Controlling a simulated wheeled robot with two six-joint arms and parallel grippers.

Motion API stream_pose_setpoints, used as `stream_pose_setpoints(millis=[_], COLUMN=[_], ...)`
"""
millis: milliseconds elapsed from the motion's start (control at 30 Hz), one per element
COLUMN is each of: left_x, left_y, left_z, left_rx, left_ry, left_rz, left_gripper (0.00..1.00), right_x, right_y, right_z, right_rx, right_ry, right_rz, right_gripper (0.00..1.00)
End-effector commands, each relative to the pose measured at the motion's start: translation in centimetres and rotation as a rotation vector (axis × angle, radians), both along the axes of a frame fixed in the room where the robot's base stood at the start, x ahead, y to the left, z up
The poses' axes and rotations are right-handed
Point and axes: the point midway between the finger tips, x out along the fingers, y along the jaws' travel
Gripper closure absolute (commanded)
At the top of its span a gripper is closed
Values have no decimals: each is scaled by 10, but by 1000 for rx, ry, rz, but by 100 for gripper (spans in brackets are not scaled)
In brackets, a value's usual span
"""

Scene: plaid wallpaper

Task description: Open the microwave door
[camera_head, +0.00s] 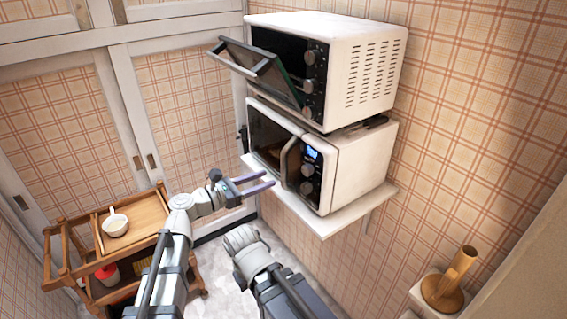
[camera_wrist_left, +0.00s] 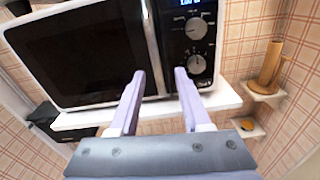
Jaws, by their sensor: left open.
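The white microwave (camera_head: 350,172) stands on a wall shelf below an oven. It also fills the upper part of the left wrist view (camera_wrist_left: 143,98). Its dark-windowed door (camera_wrist_left: 85,55) looks shut, with a curved upright handle (camera_head: 291,160) along the door's right edge, beside the lit display and knobs (camera_wrist_left: 190,45). My left gripper (camera_head: 269,180) is open and empty, just in front of the microwave's lower front. In the left wrist view its fingertips (camera_wrist_left: 160,74) point at the handle's lower end, one toward each side; contact cannot be told.
The upper oven (camera_head: 370,62) has its door (camera_head: 262,68) hanging partly open above the microwave. The shelf edge (camera_head: 322,228) lies under the microwave. A wooden cart (camera_head: 62,262) with a bowl (camera_head: 115,226) stands at left. A wooden holder (camera_head: 455,275) sits at lower right.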

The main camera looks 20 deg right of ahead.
Motion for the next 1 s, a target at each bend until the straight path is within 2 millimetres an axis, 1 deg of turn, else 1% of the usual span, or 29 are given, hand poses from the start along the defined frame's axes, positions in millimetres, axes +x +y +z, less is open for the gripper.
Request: stream_pose_setpoints(millis=[33,100,267,367,600,700,833,1000], left_x=[4,6,7,11,24,28,31,32], left_y=[-1,-1,-3,-11,-47,-59,-69,-74], left_z=[5,10,11,11,11,11,11,10], left_rx=[-34,-63,-73,-71,-70,-70,-69,-70], left_ry=[27,51,61,59,58,58,57,57], left_rz=[7,14,15,14,13,13,14,15], left_gripper=[52,52,52,52,52,52,52,52], right_x=[0,0,0,0,0,0,0,0], right_y=[0,0,0,0,0,0,0,0], right_z=[1,1,0,0,0,0,0,0], right_rx=[0,0,0,0,0,0,0,0], right_ry=[0,0,0,0,0,0,0,0], right_rz=[0,0,0,0,0,0,0,0], right_gripper=[100,100,100,100,100,100,100,100])
